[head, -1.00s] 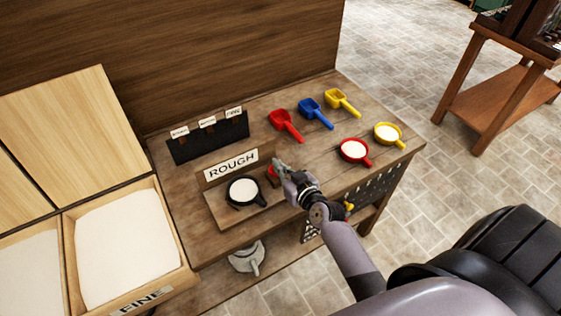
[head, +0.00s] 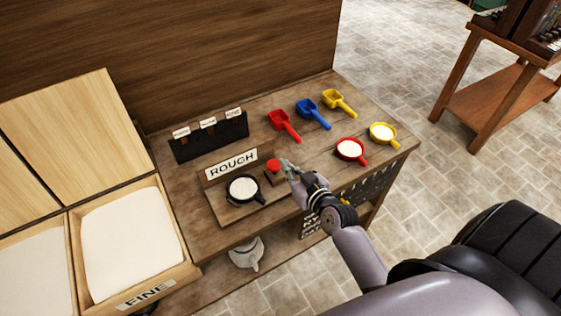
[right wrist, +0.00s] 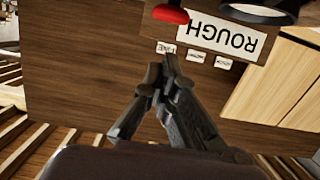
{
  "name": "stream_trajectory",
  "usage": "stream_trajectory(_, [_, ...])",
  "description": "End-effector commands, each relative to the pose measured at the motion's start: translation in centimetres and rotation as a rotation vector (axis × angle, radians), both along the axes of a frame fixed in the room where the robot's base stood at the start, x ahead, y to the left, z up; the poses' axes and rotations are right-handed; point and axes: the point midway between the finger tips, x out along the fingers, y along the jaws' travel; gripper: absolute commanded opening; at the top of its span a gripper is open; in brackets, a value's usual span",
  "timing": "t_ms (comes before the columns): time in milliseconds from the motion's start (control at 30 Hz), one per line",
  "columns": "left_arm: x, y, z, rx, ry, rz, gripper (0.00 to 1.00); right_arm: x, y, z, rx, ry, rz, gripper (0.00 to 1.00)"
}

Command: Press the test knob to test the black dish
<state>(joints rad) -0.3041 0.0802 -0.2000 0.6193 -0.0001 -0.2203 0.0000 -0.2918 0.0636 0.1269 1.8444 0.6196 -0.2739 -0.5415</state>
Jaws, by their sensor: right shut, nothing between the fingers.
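The black dish (head: 243,202), filled with white powder, sits on a wooden test stand (head: 224,217) with a ROUGH sign (head: 232,163) behind it. The red test knob (head: 273,165) stands to the right of the dish. My right gripper (head: 287,166) is shut and empty, just right of the knob and apart from it as far as I can tell. In the right wrist view the shut fingers (right wrist: 168,72) show, with the red knob (right wrist: 171,14) and part of the black dish (right wrist: 258,14) at the top edge. My left gripper is not in view.
Red (head: 284,125), blue (head: 312,113) and yellow (head: 339,103) scoops lie at the back of the table. A black card rack (head: 210,139) is behind the sign. A FINE bin (head: 132,245) stands at left.

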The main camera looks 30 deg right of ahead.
Motion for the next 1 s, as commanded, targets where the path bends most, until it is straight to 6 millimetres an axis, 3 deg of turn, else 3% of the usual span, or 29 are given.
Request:
stream_trajectory(100, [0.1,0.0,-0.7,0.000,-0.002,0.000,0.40,-2.4,-0.1,0.3,-0.001,0.001,0.001,0.00])
stream_trajectory(300, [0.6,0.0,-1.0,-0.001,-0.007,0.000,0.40,-4.3,-0.2,1.0,0.000,-0.001,0.000,0.00])
stream_trajectory(1000, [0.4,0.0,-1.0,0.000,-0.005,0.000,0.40,-4.8,0.3,1.1,0.001,0.014,0.014,0.00])
